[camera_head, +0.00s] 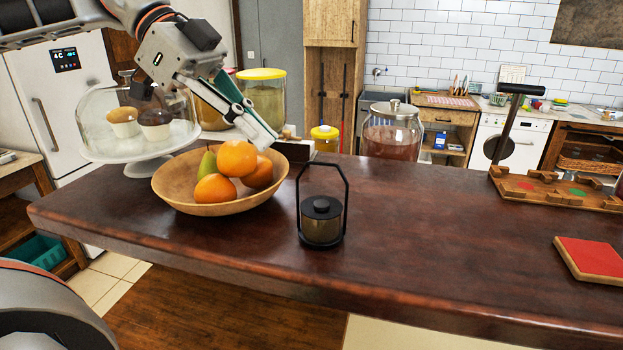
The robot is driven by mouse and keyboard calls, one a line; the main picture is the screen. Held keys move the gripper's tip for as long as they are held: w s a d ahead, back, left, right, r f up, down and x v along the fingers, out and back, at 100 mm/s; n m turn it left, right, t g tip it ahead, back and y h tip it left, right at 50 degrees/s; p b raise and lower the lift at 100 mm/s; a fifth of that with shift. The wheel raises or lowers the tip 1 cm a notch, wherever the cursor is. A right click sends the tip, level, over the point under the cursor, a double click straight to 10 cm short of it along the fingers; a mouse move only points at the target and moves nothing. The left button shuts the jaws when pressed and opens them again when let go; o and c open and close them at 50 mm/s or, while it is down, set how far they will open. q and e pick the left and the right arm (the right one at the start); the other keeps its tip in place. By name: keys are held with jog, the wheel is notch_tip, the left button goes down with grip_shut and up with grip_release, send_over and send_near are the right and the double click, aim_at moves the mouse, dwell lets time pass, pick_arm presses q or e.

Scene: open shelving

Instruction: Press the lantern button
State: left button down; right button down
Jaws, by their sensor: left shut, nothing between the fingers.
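A small black lantern (321,229) with an amber glass body stands upright on the dark wooden counter (430,235). Its angular black handle rises above it, and a round black button (321,205) sits on its top. My left gripper (270,142) comes in from the upper left, with its fingers closed and empty. Its tips are above the fruit bowl, up and to the left of the lantern, apart from it. My right gripper is not in view.
A wooden bowl (180,192) with oranges and a pear stands left of the lantern. A glass cake dome (100,125), yellow-lidded jars (262,100) and a glass jar (391,133) stand behind. A wooden board (540,190) and red block (592,256) lie right. The counter between is clear.

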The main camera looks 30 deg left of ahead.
pick_arm(q)
jog(key=p, duration=0.1)
send_near(327, 204)
jog(key=x, duration=0.4)
jog(key=shift+d+f, duration=0.25)
jog(key=shift+d, duration=0.05)
jog(key=shift+w+d+f, duration=0.15)
jog(key=shift+d+f, duration=0.25)
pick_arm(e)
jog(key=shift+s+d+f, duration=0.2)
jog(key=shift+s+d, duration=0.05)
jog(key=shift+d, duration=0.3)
pick_arm(q)
jog(key=shift+f, duration=0.1)
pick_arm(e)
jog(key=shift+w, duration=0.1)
